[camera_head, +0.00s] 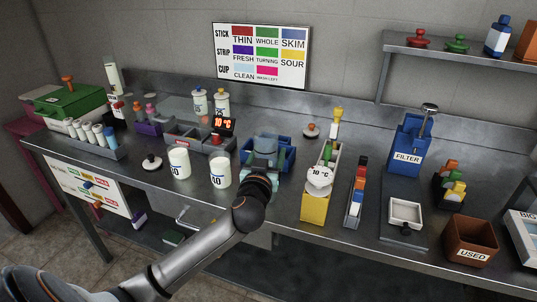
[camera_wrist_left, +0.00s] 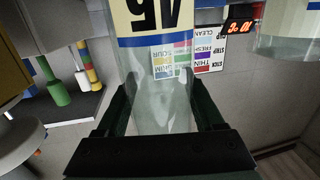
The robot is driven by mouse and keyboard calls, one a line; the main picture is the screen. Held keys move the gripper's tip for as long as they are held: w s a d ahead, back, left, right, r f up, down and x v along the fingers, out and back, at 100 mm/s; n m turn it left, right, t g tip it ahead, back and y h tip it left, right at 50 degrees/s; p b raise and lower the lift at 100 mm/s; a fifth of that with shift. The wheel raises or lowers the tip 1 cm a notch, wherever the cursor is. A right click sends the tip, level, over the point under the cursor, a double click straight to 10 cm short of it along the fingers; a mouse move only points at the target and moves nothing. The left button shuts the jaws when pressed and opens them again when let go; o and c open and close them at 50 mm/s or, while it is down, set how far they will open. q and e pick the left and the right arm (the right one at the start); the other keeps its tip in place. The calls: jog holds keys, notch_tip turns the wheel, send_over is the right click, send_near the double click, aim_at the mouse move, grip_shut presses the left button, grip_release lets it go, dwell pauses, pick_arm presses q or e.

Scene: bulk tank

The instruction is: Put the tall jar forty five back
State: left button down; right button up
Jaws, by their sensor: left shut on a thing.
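My left gripper (camera_head: 262,178) is shut on a clear tall jar (camera_wrist_left: 160,105), with one finger on each side of its glass. In the left wrist view the jar's cream label with a blue band shows 45, upside down in the picture. In the head view my gripper and the jar are at the front of a blue container (camera_head: 288,158); whether the jar is in, over or in front of it I cannot tell. My right gripper is not in view.
Two white jars, a left one (camera_head: 179,164) and a right one (camera_head: 220,171), stand just left of my gripper. A yellow-fronted stand (camera_head: 314,207) is close on the right. A red temperature display (camera_head: 223,124) is behind. A black-and-white knobbed lid (camera_head: 152,162) lies further left.

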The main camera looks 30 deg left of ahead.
pick_arm(q)
grip_release()
jog(key=shift+f, duration=0.15)
jog(key=b+v, duration=0.1)
jog(key=v, duration=1.1)
